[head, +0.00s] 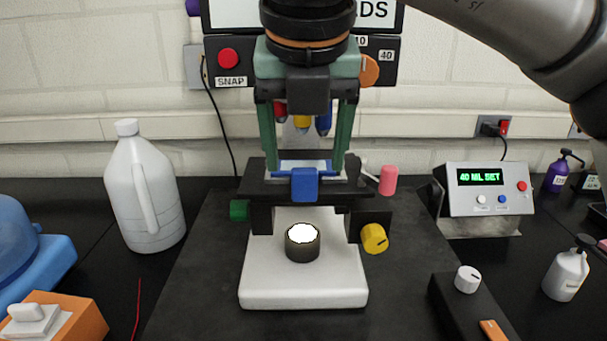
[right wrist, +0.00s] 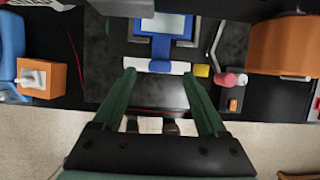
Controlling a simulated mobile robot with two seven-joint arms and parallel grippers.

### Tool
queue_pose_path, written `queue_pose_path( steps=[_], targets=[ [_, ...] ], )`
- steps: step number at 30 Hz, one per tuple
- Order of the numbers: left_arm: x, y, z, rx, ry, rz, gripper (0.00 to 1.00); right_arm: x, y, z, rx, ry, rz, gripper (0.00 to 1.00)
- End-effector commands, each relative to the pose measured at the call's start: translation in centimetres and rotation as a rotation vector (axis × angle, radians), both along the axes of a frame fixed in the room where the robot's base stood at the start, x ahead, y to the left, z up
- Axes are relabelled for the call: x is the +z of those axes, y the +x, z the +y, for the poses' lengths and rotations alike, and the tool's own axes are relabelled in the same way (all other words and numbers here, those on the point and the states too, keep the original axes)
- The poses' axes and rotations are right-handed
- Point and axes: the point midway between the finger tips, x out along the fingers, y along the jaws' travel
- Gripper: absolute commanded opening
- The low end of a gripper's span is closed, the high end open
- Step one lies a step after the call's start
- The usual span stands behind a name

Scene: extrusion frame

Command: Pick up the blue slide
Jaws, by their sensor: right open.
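The blue slide (head: 304,184) sits on the dark stage of the microscope, its blue front tab sticking out over the front edge. Its pale glassy part lies behind, between my fingers in the head view. It also shows in the right wrist view (right wrist: 160,47), beyond the fingertips. My right gripper (head: 305,165) comes down from above, in front of the microscope, with its two green fingers apart and nothing between them. In the right wrist view, the open fingers (right wrist: 158,74) point toward the slide's front tab. My left gripper is not in view.
The microscope's white base (head: 262,290) has a lit lamp (head: 303,240). Yellow (head: 374,238), pink (head: 388,179) and green (head: 239,210) knobs flank the stage. A white jug (head: 143,190) stands left, a display box (head: 487,190) right. Coloured objectives show behind my fingers.

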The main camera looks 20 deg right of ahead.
Motion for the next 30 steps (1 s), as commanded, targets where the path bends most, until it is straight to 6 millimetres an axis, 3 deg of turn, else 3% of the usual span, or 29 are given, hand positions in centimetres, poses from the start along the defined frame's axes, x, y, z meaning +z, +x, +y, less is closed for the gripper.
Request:
queue_pose_path(
  steps=[6,15,30],
  targets=[
    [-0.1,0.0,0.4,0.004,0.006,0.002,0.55,-2.8,1.1,-0.3,-0.002,0.001,0.001,0.75],
    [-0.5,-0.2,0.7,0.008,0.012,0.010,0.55,-3.3,1.2,-0.3,-0.001,0.003,-0.001,0.74],
    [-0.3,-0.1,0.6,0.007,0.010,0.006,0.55,-3.2,1.2,-0.3,0.000,0.002,-0.001,0.18]
  ],
)
